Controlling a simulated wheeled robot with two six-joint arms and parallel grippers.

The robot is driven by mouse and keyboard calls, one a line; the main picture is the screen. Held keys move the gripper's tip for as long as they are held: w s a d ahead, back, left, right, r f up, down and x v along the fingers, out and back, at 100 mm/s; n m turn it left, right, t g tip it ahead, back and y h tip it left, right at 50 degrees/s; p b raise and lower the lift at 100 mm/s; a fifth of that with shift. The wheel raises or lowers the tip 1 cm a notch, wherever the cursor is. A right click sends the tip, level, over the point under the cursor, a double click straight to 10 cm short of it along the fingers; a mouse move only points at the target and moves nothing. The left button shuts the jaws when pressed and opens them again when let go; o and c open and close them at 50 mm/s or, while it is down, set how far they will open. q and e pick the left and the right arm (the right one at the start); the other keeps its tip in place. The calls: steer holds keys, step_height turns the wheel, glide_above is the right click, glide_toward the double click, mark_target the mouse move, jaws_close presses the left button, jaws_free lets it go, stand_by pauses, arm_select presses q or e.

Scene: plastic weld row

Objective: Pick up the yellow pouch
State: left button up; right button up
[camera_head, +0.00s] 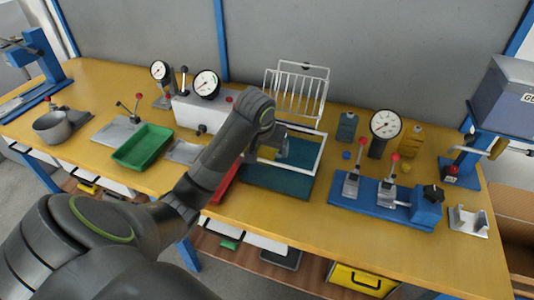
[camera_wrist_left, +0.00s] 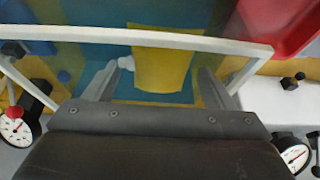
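The yellow pouch (camera_wrist_left: 160,58) lies flat on a teal surface in the left wrist view, ahead of and between my left gripper's fingers. In the head view a small part of the pouch (camera_head: 267,153) shows beside the gripper. My left gripper (camera_wrist_left: 162,76) is open, its two grey fingers apart with nothing visibly clamped between them. In the head view the left gripper (camera_head: 283,148) is above the teal mat (camera_head: 262,184), partly hidden by my arm. Whether the fingers touch the pouch cannot be told. My right gripper is not in view.
A white wire rack (camera_head: 321,155) stands around the gripper's work area, and its bar crosses the left wrist view (camera_wrist_left: 150,38). A red tray (camera_head: 224,186) is left of the mat. A blue clamp fixture (camera_head: 384,208) stands to the right. A green tray (camera_head: 143,147) is farther left.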

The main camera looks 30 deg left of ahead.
arm_select(q)
steer(key=c, duration=0.7)
steer(key=shift+c, duration=0.5)
steer(key=shift+r, duration=0.45)
step_height(320, 180, up, 8)
steer(key=p, duration=0.6)
steer(key=shift+r, duration=0.2)
steer(key=shift+r+p, duration=0.35)
steer(key=shift+p, duration=0.2)
